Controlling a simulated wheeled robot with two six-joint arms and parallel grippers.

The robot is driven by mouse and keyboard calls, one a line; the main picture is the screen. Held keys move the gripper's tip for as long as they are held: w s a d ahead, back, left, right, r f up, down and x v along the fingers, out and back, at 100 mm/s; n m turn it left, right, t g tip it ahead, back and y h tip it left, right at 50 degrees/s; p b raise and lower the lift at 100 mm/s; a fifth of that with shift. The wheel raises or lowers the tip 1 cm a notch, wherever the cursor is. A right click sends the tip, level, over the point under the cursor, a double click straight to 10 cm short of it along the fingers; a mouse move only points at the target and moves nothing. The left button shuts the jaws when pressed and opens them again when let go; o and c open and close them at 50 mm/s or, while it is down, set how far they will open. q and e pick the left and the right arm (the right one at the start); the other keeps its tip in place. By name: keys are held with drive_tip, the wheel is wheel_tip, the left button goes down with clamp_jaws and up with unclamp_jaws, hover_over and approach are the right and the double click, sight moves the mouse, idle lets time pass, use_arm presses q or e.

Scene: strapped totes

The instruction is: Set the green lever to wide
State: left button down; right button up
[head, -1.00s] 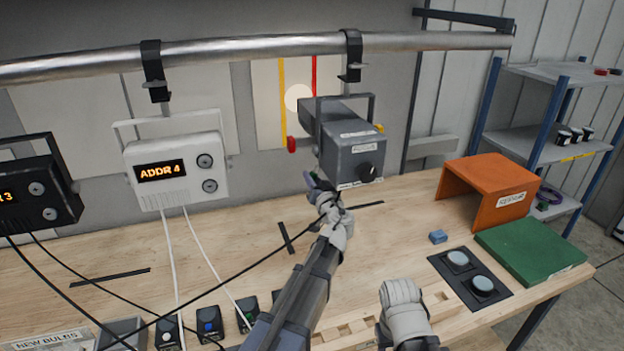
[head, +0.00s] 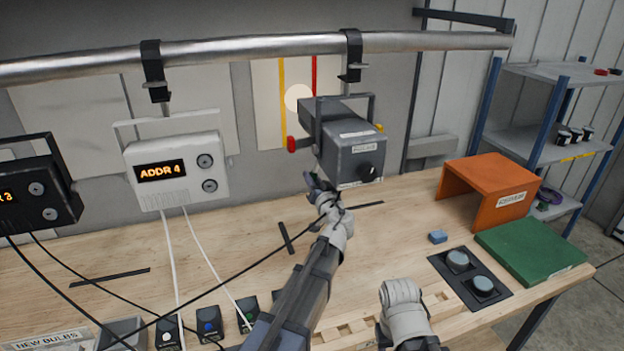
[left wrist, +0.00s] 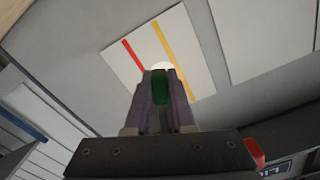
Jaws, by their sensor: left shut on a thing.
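The dark grey lamp (head: 348,150) hangs by its bracket from the pipe. My left gripper (head: 312,180) is at the lamp's lower left, close to its underside. In the left wrist view the purple-grey fingers of the left gripper (left wrist: 160,92) are shut on the green lever (left wrist: 159,85), which shows between them. In the head view the lever is hidden at the fingers. A red knob (head: 292,144) sticks out at the lamp's left side. A small white light spot (head: 297,98) lies on the striped board behind. My right gripper's fingers do not show.
The pipe (head: 240,58) runs above the bench. A white box reading ADDR 4 (head: 178,172) hangs to the left. Cables cross the bench.

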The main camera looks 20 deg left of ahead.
use_arm(q)
drive_tip(key=shift+w+d+f+n, duration=0.15)
drive_tip(key=shift+w+d+n, duration=0.1)
drive_tip(key=shift+d+n, duration=0.05)
drive_tip(key=w+d+n, duration=0.6)
drive_tip(key=d+n, duration=0.2)
drive_tip(key=d, duration=0.1)
drive_tip(key=shift+r+n, duration=0.2)
drive_tip(key=shift+n, duration=0.1)
idle(0.3)
drive_tip(key=c, duration=0.8)
unclamp_jaws()
drive_tip(key=shift+o, duration=0.2)
